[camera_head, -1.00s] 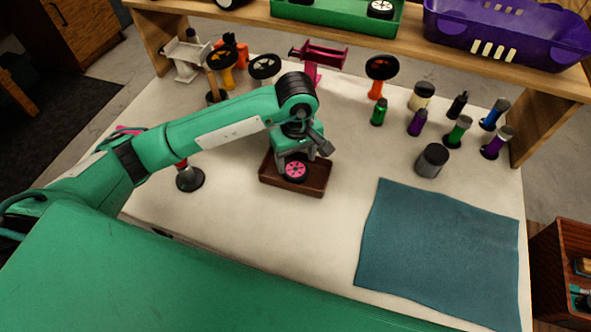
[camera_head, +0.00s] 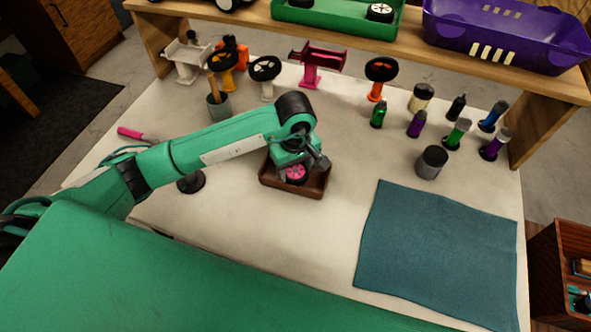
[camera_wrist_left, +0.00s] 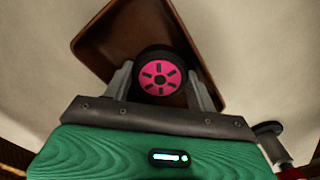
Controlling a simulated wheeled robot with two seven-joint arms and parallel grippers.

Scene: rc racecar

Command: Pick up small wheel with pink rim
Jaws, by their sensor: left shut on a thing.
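The small wheel with a pink rim (camera_head: 296,174) has a black tyre and is at the brown tray (camera_head: 312,190) in the middle of the table. My left gripper (camera_head: 291,171) reaches down over the tray and is shut on the wheel. In the left wrist view the wheel (camera_wrist_left: 160,76) sits between the two grey fingers (camera_wrist_left: 160,86), with the tray (camera_wrist_left: 105,40) behind it. I cannot tell whether the wheel still touches the tray. My right gripper does not show.
Several wheels on stands, such as the orange one (camera_head: 380,70), stand at the back. Small bottles (camera_head: 417,124) and a grey cup (camera_head: 431,162) stand to the right. A teal cloth (camera_head: 440,250) lies at the front right. A shelf (camera_head: 450,72) spans the back.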

